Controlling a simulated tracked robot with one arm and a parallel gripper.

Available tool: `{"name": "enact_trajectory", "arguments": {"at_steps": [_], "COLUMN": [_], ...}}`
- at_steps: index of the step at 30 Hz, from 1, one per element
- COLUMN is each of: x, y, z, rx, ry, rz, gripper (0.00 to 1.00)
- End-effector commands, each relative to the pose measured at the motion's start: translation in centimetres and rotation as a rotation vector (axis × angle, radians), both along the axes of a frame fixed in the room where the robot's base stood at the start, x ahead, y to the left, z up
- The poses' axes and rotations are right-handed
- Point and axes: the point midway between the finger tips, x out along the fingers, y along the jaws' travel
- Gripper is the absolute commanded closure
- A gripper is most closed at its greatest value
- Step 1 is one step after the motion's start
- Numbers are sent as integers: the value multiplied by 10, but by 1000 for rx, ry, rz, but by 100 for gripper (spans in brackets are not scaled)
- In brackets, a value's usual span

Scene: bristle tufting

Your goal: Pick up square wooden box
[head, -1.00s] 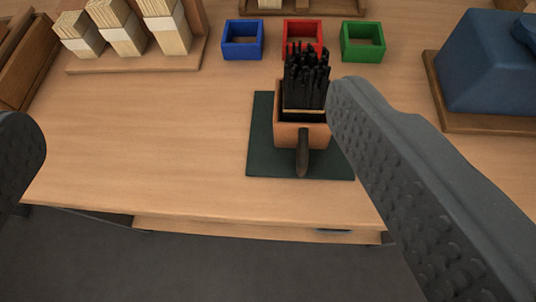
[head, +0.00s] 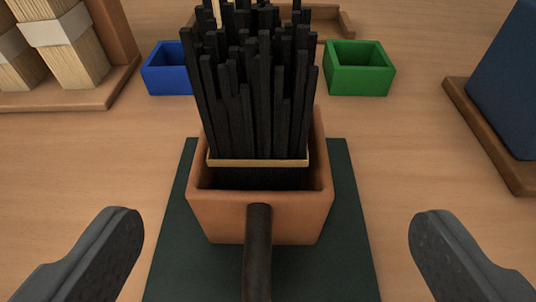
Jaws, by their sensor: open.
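The square wooden box (head: 320,190) is orange-brown with a dark handle (head: 257,255) pointing toward me. It stands upright on a dark green mat (head: 345,260) in the middle of the head view. A dense bunch of black bristles (head: 258,95) with a thin light band stands up inside it. My gripper (head: 275,225) is open, with one dark finger on each side of the box. Both fingers are apart from the box and the handle, and nothing is between them but these. The far side of the box is hidden by the bristles.
A blue tray (head: 168,78) and a green tray (head: 360,80) stand behind the box. Banded light bundles (head: 65,45) stand on a wooden stand at the far left. A blue block (head: 508,85) on a wooden base is at the right. The table beside the mat is clear.

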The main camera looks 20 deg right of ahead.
Motion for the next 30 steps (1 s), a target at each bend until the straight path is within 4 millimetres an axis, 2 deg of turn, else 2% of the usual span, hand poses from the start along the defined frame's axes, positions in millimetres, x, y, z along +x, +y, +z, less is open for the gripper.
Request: {"name": "enact_trajectory", "arguments": {"at_steps": [3,11,21,30], "x": [11,23,57,65], "y": [-5,-7,-12,-15], "z": [-7,-11,-27,-30], "rx": [-1,-1,0,-2], "ry": [2,0,1,2], "rz": [-1,-1,-2,-2], "gripper": [11,11,11,11]}}
